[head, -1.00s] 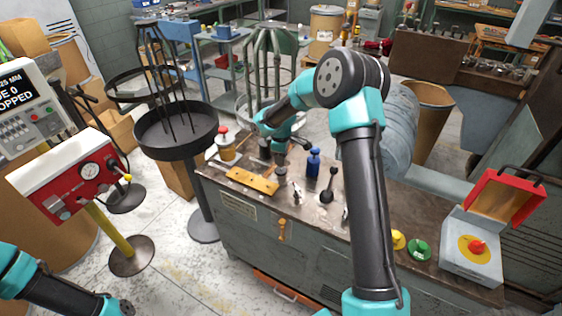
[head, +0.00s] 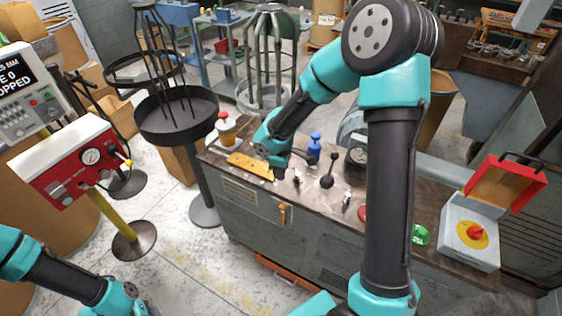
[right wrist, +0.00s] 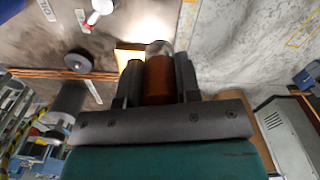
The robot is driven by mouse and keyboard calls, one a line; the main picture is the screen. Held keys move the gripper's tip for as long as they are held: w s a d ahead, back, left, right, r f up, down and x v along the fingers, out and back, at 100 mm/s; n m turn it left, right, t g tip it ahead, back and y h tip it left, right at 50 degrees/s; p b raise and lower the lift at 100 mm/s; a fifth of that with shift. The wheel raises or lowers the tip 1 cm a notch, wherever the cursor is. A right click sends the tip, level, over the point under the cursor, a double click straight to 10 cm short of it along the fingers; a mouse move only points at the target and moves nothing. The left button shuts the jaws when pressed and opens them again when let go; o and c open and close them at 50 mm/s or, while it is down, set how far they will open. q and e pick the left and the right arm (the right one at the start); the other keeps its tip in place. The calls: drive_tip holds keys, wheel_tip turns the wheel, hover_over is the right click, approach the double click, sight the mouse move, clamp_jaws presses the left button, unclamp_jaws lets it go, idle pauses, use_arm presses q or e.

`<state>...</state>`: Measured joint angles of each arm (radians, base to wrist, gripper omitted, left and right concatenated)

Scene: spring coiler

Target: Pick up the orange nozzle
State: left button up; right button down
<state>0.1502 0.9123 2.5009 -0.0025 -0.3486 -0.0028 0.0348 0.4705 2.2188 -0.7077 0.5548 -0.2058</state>
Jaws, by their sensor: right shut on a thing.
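In the right wrist view, my right gripper (right wrist: 158,68) is shut on the orange nozzle (right wrist: 158,80), a dark orange cylinder with a silvery round end that sticks out past the fingertips. In the head view the right arm reaches over the bench from the right. Its wrist (head: 272,143) hangs above the bench's left part, near the yellow plate (head: 243,163); the fingers and the nozzle are mostly hidden there. My left arm (head: 65,280) shows at the bottom left, with its gripper out of the picture.
A round black tray stand (head: 177,120) and a red gauge panel (head: 75,165) stand to the left.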

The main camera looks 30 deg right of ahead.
drive_tip(key=shift+s+a, duration=0.1)
drive_tip(key=shift+r, duration=0.15)
idle(0.4)
drive_tip(key=shift+r, duration=2.45)
